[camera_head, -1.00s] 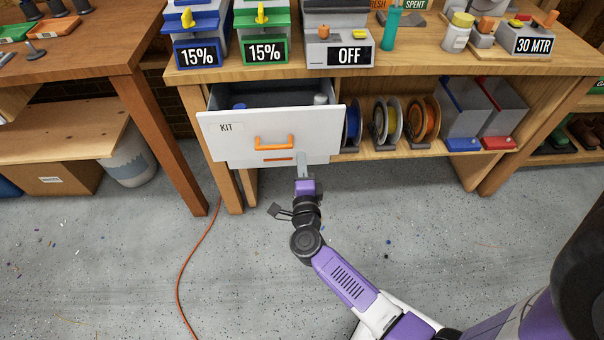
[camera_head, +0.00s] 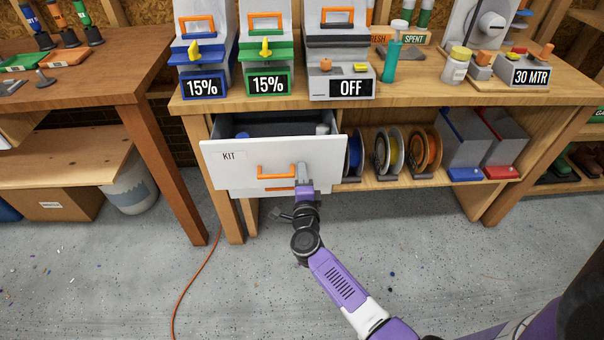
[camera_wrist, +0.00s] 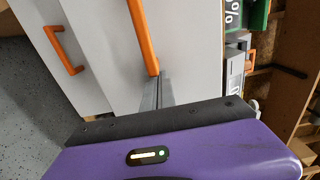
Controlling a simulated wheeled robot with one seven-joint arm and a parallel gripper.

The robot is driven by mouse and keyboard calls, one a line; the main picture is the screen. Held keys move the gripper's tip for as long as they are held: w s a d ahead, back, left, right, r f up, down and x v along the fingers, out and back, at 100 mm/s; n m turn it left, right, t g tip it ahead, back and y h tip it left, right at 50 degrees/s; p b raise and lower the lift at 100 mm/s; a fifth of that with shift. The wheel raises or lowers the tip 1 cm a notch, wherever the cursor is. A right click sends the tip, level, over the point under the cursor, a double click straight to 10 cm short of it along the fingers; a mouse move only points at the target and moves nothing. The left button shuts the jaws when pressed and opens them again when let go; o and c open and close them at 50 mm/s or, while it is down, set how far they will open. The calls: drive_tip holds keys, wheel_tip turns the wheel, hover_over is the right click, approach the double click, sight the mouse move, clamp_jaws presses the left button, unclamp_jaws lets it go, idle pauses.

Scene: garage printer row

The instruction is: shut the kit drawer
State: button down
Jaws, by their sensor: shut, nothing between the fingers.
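The kit drawer (camera_head: 232,172) is a white drawer with a KIT label and an orange handle (camera_head: 277,172). It stands open under the bench, with a dark inside and a few items showing above its front. My gripper (camera_head: 303,172) is shut and empty, its fingertips at the drawer front just right of the handle. In the wrist view the shut fingers (camera_wrist: 157,90) reach to the white front (camera_wrist: 110,50), close beside an orange bar (camera_wrist: 143,38). I cannot tell for sure whether they touch the front.
The wooden bench (camera_head: 430,95) carries two 15% units, an OFF unit (camera_head: 340,88) and a 30 MTR unit (camera_head: 530,72). Spools (camera_head: 392,150) and grey bins (camera_head: 462,140) fill the shelf right of the drawer. An orange cable (camera_head: 195,275) lies on the otherwise mostly clear floor.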

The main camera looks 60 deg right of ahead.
drive_tip(key=b+x, duration=0.2)
drive_tip(key=x, duration=1)
drive_tip(key=shift+w+b, duration=0.1)
drive_tip(key=shift+b, duration=0.3)
drive_tip(key=shift+a, duration=0.1)
